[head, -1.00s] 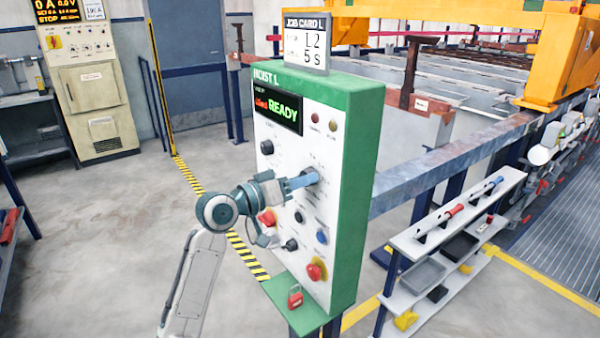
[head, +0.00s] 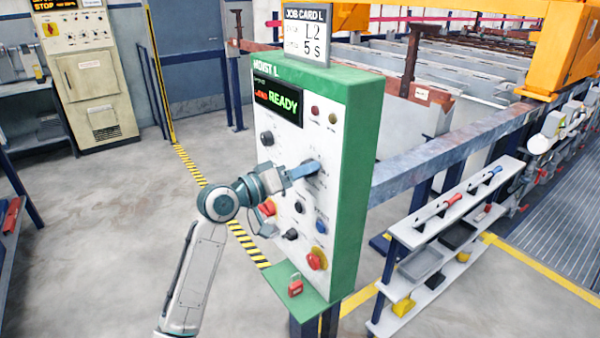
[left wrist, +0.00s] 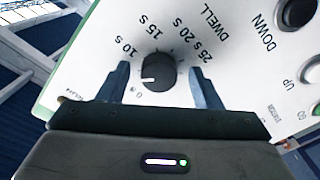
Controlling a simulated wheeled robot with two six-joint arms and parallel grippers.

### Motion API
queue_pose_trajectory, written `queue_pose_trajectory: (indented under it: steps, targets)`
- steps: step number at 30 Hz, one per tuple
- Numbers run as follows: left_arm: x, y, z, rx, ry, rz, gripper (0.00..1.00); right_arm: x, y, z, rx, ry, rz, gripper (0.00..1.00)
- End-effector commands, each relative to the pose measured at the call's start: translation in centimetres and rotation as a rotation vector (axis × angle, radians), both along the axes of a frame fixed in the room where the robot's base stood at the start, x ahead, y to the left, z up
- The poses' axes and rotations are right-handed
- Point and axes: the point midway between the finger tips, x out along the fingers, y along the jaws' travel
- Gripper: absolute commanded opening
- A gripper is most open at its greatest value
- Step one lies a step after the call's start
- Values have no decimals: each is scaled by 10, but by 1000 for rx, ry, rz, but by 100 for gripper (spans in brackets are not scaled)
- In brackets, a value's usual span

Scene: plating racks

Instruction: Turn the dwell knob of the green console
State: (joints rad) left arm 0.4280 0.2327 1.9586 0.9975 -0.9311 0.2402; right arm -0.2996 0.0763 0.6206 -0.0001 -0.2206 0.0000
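The green console (head: 350,150) stands mid-picture in the head view, with a white face and a lit READY display. In the left wrist view its dark dwell knob (left wrist: 158,72) sits under a scale of seconds marks labelled DWELL. The knob's white mark points left, near the 0. My left gripper (left wrist: 159,87) is open, with one finger on each side of the knob and gaps between. In the head view my left gripper (head: 303,170) is at the console's face and partly hides the knob. My right gripper is not in view.
A job card (head: 307,38) on top of the console reads L2 and 5 s. Other knobs and buttons, including a red button (head: 315,260), surround the gripper on the face. A red padlock (head: 295,286) is on the lower ledge. A shelf (head: 450,215) stands to the right.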

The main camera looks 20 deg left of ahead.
Motion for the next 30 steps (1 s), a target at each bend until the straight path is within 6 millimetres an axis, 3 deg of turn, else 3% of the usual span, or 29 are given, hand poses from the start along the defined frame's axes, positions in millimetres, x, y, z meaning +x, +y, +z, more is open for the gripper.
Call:
queue_pose_trajectory:
  steps: [11,30]
  targets:
    - [-4,4,-1,2,-2,1,58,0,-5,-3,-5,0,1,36]
    - [-71,57,-3,6,0,2,58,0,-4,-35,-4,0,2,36]
